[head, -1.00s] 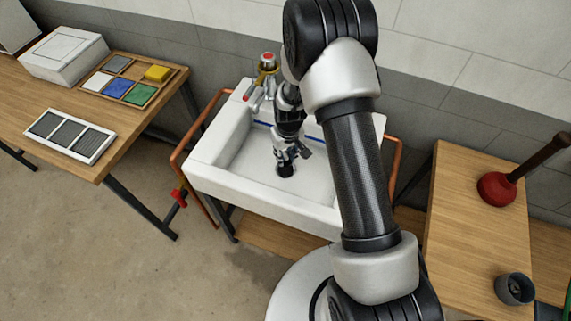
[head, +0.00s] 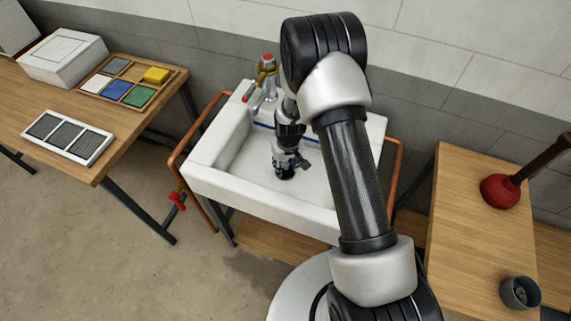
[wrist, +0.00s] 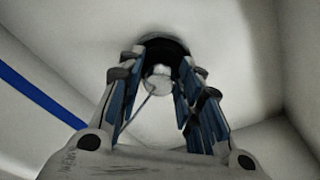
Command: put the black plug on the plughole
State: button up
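The black plug (wrist: 165,44) shows in the wrist view as a dark round shape at the fingertips, with a pale metallic knob between the fingers. A thin line runs from the knob toward the lower left. My gripper (wrist: 161,70) points down, its blue-padded fingers closed in on either side of the knob. In the head view my gripper (head: 285,168) is low inside the white sink, over a dark round spot on the basin floor. The plughole is hidden under the plug and gripper. I cannot tell whether the plug touches the basin floor.
The sink (head: 262,198) has raised walls around my gripper, and a tap (head: 266,75) stands at its back left. Copper pipes (head: 177,160) run beside it. A left table (head: 60,112) holds trays; a right table (head: 470,235) holds a red plunger (head: 500,190) and a grey cup (head: 519,292).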

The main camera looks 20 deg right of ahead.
jog(key=shift+o, duration=0.9)
jog(key=shift+r, duration=0.25)
notch_tip(320, 180, up, 11)
jog(key=s+p, duration=0.1)
jog(key=p, duration=0.3)
notch_tip(320, 180, up, 11)
send_over(287, 168)
jog(key=s, duration=0.1)
jog(key=s+r+t, duration=0.2)
jog(key=s+r, duration=0.5)
jog(key=r, duration=0.5)
jog(key=s+r+m, duration=0.1)
jog(key=s+r, duration=0.3)
jog(key=s, duration=0.5)
jog(key=s+r+t, duration=0.1)
jog(key=s+r, duration=0.3)
jog(key=s, duration=0.5)
jog(key=shift+s+r+m, duration=0.25)
jog(key=shift+r+m, duration=0.1)
jog(key=shift+m, duration=0.05)
